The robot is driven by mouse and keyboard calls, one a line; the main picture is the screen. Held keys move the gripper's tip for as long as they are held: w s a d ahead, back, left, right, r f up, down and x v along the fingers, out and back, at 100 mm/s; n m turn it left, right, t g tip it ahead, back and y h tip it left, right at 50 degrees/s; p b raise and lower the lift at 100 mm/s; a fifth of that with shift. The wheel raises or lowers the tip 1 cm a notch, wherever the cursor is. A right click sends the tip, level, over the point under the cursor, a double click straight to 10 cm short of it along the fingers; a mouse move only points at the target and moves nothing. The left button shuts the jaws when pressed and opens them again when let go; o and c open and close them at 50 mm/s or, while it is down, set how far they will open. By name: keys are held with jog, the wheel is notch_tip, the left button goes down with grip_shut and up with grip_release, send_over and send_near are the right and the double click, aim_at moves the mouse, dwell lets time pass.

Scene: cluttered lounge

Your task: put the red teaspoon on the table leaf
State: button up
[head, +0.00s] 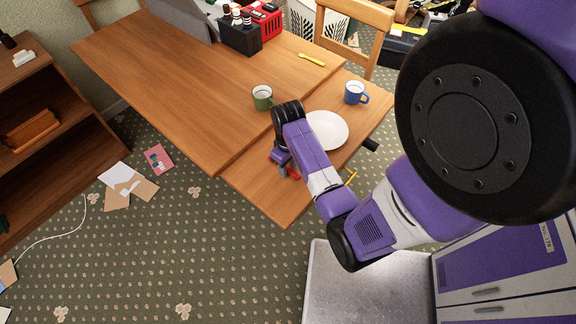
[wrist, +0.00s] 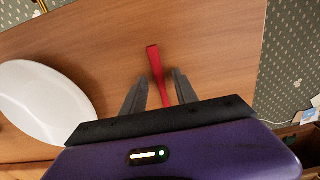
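The red teaspoon (wrist: 155,62) shows in the wrist view against the wood of the table leaf (wrist: 215,50), its lower part running between my fingers. It appears to lie on the leaf. My gripper (wrist: 161,74) is open, with a gap on each side of the spoon. In the head view my gripper (head: 288,171) is low over the near-left part of the table leaf (head: 262,187), and a bit of the red teaspoon (head: 294,174) shows beside it. My wrist hides much of that spot, and the spoon's near end is hidden in the wrist view.
A white plate (head: 327,131) lies right of my gripper, with a blue mug (head: 355,92) beyond it. A green mug (head: 262,97) and yellow spoon (head: 312,60) are on the main table (head: 165,70). Black and red baskets stand at the back. The main table's left is clear.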

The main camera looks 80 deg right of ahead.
aim_at(288, 169)
notch_tip(288, 169, up, 12)
jog(key=w+a+f+n+t+h, duration=0.2)
jog(key=a+t, duration=0.1)
jog(key=a, duration=0.6)
jog(key=w+a+f+n+t+h, duration=0.1)
jog(key=a+n+t+h, duration=0.15)
jog(key=a, duration=0.55)
jog(key=s+a+r+n+t+y, duration=0.1)
jog(key=s+a+r+t+y, duration=0.1)
jog(key=a+r, duration=0.5)
jog(key=s+a+r+n+t+y, duration=0.1)
jog(key=s+a+r+t, duration=0.4)
jog(key=r, duration=0.9)
jog(key=shift+a+t+y, duration=0.75)
jog(key=shift+a+t, duration=0.45)
jog(key=shift+t, duration=0.05)
jog(key=shift+f+b, duration=1.35)
